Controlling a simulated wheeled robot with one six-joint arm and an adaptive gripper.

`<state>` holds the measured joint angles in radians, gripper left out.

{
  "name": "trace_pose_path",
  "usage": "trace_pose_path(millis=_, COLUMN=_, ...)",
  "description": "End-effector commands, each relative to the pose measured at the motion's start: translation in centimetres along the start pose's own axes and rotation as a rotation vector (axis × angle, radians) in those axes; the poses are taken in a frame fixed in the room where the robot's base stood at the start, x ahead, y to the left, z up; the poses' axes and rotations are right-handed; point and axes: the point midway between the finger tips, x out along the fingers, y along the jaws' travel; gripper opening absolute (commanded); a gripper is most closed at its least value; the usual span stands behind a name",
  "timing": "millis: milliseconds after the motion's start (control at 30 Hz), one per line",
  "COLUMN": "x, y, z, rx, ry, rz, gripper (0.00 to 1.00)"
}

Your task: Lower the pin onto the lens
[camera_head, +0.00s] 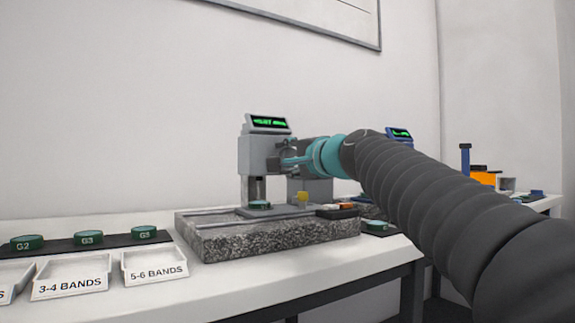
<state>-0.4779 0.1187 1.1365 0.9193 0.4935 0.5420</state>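The grey gauge instrument (258,155) with a green-lit display stands on a granite slab. A dark green-rimmed lens (259,204) lies on its small grey base plate. A dark vertical pin or column (257,187) shows above and behind the lens; whether it touches the lens is too small to tell. My gripper (286,162), at the end of my teal and dark arm, reaches in from the right to the right side of the instrument's head. Its fingertips are small and partly merge with the instrument there, so their opening and any grasp cannot be made out.
The granite slab (280,238) rests on a white bench. Labelled trays (155,268) and a dark rack of lenses (115,240) are at left. My arm hides much of the right side.

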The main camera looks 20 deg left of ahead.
Motion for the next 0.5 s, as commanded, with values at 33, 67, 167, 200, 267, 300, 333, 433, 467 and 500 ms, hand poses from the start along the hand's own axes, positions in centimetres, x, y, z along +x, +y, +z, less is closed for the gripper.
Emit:
trace_pose_path(millis=33, x=0.04, y=0.20, z=0.02, rx=-0.020, ry=0.000, rz=0.000, gripper=0.08)
trace_pose_path(millis=67, x=0.05, y=0.21, z=0.02, rx=-0.032, ry=0.000, rz=0.001, gripper=0.08)
trace_pose_path(millis=167, x=0.05, y=0.20, z=0.02, rx=-0.059, ry=0.000, rz=0.001, gripper=0.08)
trace_pose_path(millis=200, x=0.05, y=0.19, z=0.02, rx=-0.068, ry=-0.001, rz=0.001, gripper=0.08)
trace_pose_path(millis=267, x=0.05, y=0.16, z=0.02, rx=-0.078, ry=-0.001, rz=0.001, gripper=0.08)
trace_pose_path(millis=300, x=0.05, y=0.15, z=0.01, rx=-0.083, ry=-0.001, rz=0.001, gripper=0.08)
trace_pose_path(millis=333, x=0.04, y=0.14, z=0.01, rx=-0.085, ry=-0.001, rz=0.001, gripper=0.08)
trace_pose_path(millis=433, x=0.04, y=0.12, z=0.01, rx=-0.090, ry=-0.001, rz=0.001, gripper=0.08)
trace_pose_path(millis=467, x=0.04, y=0.11, z=0.01, rx=-0.091, ry=-0.001, rz=0.001, gripper=0.08)
trace_pose_path(millis=500, x=0.04, y=0.10, z=0.01, rx=-0.091, ry=-0.001, rz=0.001, gripper=0.08)
